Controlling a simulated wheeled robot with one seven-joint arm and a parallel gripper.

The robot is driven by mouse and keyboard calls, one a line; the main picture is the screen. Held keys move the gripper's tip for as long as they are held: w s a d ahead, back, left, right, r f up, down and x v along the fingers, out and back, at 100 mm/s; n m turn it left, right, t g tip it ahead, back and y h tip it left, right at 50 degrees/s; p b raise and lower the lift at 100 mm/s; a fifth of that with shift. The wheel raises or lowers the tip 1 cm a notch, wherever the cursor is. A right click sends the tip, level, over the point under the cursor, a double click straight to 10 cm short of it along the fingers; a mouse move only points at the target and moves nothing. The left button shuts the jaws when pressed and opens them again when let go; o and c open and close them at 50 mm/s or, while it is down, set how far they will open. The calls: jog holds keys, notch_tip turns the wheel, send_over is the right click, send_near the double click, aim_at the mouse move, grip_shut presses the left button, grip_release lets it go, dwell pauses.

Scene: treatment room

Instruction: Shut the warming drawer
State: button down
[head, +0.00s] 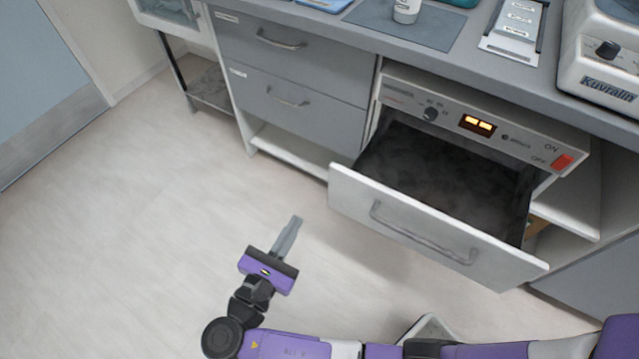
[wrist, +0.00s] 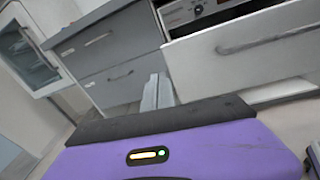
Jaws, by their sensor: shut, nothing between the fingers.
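The warming drawer (head: 435,228) is pulled well out from its housing below the counter, and its dark inside shows from above. Its pale front panel has a grey bar handle (head: 420,232). The control panel (head: 470,120) above it has a knob, a lit orange display and a red switch. My gripper (head: 296,220) is shut and empty, to the left of the drawer front and apart from it. In the wrist view the shut fingers (wrist: 158,88) point toward the grey cabinet, and the drawer front (wrist: 245,50) with its handle is at the upper right.
Two closed grey drawers (head: 290,75) are left of the warming drawer. The counter (head: 340,22) holds a mat (head: 425,28), a white container (head: 406,10) and a white Kuvralin device (head: 605,75). The floor (head: 130,220) on the left is clear.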

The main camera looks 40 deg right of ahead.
jog(key=s+d+r+g+h, duration=0.1)
jog(key=s+g, duration=0.1)
jog(key=s, duration=0.1)
jog(key=b, duration=0.1)
send_near(343, 174)
jog(key=x, duration=0.7)
jog(key=shift+s+f, duration=0.1)
jog(key=p+x, duration=0.2)
jog(key=x, duration=2)
jog(key=shift+w+d+r, duration=0.25)
jog(key=shift+r, duration=0.15)
jog(key=shift+a, duration=0.15)
